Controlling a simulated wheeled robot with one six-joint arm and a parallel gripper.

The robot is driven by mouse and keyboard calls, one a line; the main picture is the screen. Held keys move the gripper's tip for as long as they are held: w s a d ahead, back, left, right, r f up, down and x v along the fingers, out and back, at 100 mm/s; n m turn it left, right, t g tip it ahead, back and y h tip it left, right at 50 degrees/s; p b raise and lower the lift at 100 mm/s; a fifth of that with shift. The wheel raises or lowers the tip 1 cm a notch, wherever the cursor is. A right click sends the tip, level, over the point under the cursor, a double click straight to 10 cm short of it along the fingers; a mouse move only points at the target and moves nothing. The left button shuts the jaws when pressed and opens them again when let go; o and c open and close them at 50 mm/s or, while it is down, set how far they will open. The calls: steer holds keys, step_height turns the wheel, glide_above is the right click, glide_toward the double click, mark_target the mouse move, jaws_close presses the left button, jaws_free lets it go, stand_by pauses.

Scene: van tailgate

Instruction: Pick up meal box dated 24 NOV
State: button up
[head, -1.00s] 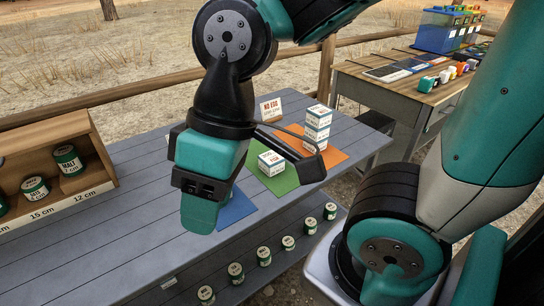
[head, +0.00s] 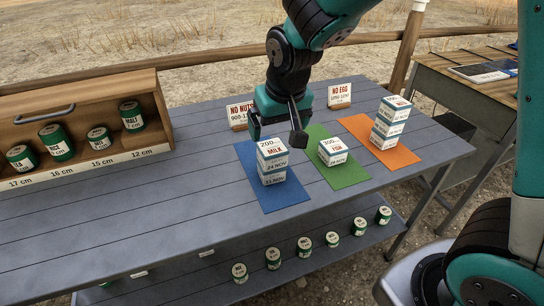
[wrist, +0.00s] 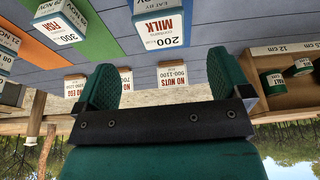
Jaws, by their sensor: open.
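A white meal box with a blue band (head: 271,150) reads 200, MILK and 24 NOV. It is stacked on another white box (head: 272,175), which seems to read 11 NOV, on the blue mat (head: 293,192). The MILK box also shows upside down in the wrist view (wrist: 161,26). My gripper (head: 277,130) is open and empty, just behind and above the MILK stack. In the wrist view its fingers (wrist: 165,80) are wide apart.
A taller stack of boxes (head: 391,122) stands on the orange mat (head: 362,128). NO NUTS (head: 240,113) and NO EGG (head: 340,95) signs stand behind. A wooden rack (head: 150,88) with green tins is at left. More tins line the lower shelf (head: 205,288).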

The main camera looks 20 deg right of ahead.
mark_target(272, 146)
steer(key=x, duration=0.7)
steer(key=b+x, duration=0.1)
steer(key=x, duration=0.2)
steer(key=shift+w+a+f, duration=0.1)
steer(key=shift+w, duration=0.25)
steer(key=c, duration=1)
steer(key=shift+c, duration=0.4)
